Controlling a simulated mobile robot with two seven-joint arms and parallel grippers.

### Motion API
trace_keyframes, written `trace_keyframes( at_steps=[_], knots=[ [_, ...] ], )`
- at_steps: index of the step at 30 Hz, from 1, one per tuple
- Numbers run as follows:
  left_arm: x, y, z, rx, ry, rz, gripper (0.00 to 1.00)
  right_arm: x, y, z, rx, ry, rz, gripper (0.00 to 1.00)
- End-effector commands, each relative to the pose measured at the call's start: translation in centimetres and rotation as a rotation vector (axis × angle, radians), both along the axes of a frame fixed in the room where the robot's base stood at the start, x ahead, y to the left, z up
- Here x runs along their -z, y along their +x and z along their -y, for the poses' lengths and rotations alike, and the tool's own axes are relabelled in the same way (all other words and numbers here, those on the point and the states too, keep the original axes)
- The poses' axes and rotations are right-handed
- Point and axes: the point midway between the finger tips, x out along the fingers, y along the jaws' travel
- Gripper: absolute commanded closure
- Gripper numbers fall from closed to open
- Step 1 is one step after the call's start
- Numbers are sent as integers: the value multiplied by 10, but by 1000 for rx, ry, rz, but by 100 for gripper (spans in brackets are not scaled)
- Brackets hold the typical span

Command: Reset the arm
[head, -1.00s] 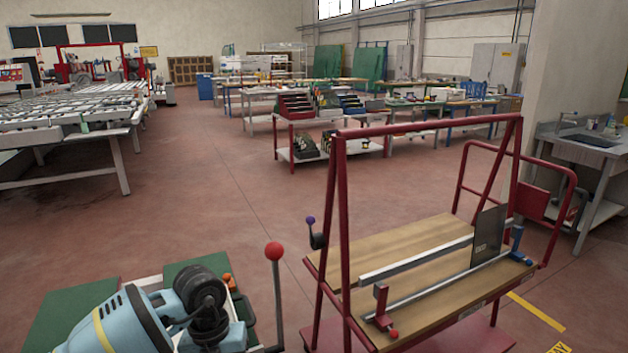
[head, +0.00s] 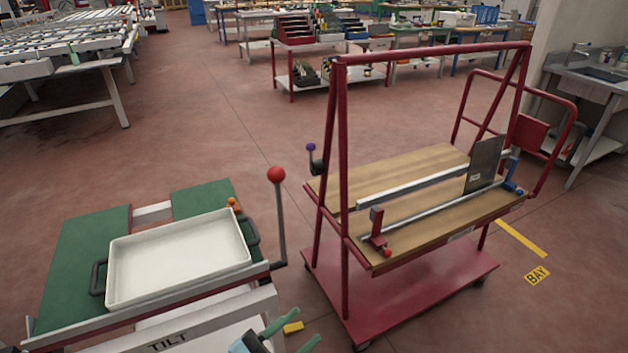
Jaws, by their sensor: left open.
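My left gripper (head: 301,331) shows at the bottom edge, just right of the lower middle of the tilt table. My right gripper is not in view. A white tray (head: 180,258) with black side handles sits on the green-topped tilt table (head: 85,245), left of and beyond my left gripper. The tray looks empty.
A red-knobbed lever (head: 276,175) stands upright at the table's right side. A red wheeled rack (head: 343,190) with wooden shelf and a dark plate (head: 484,163) stands to the right. Open floor lies behind.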

Motion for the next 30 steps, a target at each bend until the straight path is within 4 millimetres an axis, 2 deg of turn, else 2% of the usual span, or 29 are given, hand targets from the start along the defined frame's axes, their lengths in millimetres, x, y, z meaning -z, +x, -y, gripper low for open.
trace_keyframes(
  at_steps=[5,8,12,15,18,21,24,30],
  knots=[
    [55,-18,-57,-301,-69,-316,55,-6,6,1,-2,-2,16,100],
    [93,-42,-89,-449,-77,-512,55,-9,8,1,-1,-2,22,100],
    [147,-97,-130,-618,-63,-798,55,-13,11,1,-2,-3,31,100],
    [176,-138,-150,-699,-43,-972,55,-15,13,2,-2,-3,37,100],
    [194,-173,-163,-745,-28,-1104,55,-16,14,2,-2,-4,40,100],
    [204,-195,-169,-770,-15,-1183,55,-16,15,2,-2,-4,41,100],
    [208,-206,-172,-779,-11,-1219,55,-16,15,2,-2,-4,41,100],
    [208,-207,-172,-779,-10,-1224,55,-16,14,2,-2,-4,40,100]
  ],
)
